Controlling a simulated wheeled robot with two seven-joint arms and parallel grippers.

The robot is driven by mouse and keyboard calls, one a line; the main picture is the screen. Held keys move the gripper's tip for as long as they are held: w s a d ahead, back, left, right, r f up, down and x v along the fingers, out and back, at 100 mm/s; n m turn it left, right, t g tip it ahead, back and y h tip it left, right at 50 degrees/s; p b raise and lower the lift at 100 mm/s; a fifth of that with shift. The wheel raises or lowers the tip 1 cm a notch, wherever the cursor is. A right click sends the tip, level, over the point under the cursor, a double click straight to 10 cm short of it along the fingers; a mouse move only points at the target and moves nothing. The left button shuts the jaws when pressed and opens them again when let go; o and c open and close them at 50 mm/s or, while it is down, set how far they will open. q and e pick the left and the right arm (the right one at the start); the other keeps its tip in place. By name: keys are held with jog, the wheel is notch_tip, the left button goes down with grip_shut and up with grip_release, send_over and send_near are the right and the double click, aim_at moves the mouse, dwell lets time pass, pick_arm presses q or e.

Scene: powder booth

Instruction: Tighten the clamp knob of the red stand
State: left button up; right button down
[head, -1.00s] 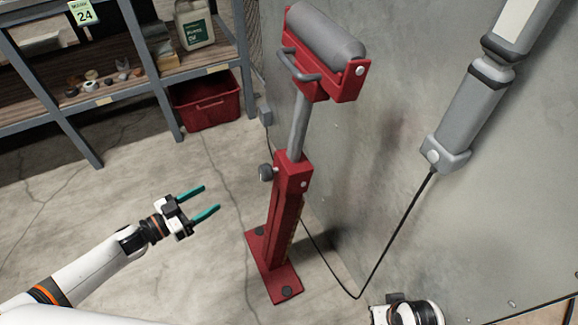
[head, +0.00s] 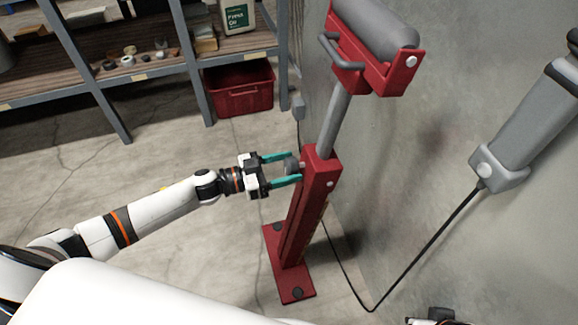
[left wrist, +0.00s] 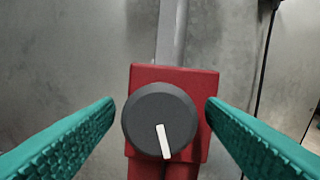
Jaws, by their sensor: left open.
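The red stand (head: 315,190) stands upright beside the grey wall, with a grey roller on top of its grey post. Its clamp knob (head: 291,165) is a dark grey disc on the left side of the red collar. In the left wrist view the knob (left wrist: 160,122) faces me, its white pointer mark aimed down and slightly right. My left gripper (head: 288,168) is open, its teal fingers on either side of the knob. The left wrist view shows gaps between the fingers and the knob. Only a small part of my right arm shows at the bottom edge; its fingers are hidden.
A red bin (head: 240,90) sits on the floor by a shelf rack (head: 208,65) at the back left. A grey wall-mounted device (head: 510,150) hangs at the right, its black cable looping down near the stand's base. The floor left of the stand is clear.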

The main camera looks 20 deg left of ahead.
pick_arm(q)
jog(key=shift+w+d, duration=0.35)
jog(key=shift+d, duration=0.05)
jog(key=c, duration=1)
jog(key=shift+o, duration=0.2)
